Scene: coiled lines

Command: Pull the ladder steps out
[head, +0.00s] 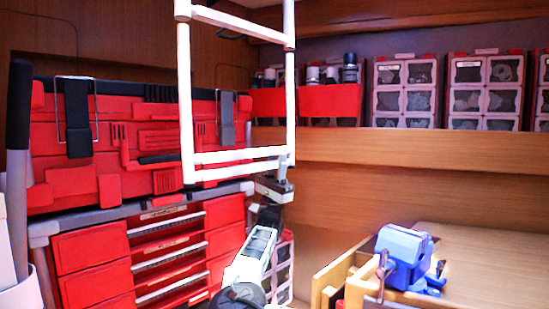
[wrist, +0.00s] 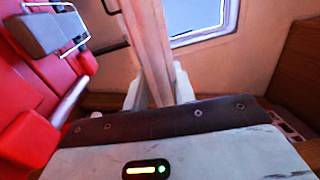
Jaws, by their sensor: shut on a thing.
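The white ladder (head: 186,100) hangs in the left-middle of the head view, with two side rails and crossbars. Two bars lie close together at its bottom end. My gripper (head: 282,178) is at the ladder's lower right corner. In the wrist view, a pale upright piece of the ladder (wrist: 147,40) stands between the two light fingers of my gripper (wrist: 157,88), which is shut on it. The exact contact is partly hidden behind the dark front of the gripper body.
A red tool chest (head: 95,255) with drawers stands at the left, under a red case (head: 100,150). A wooden shelf (head: 420,150) with red bins crosses the right wall. A blue vise (head: 403,255) sits on a wooden bench (head: 495,260) at lower right.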

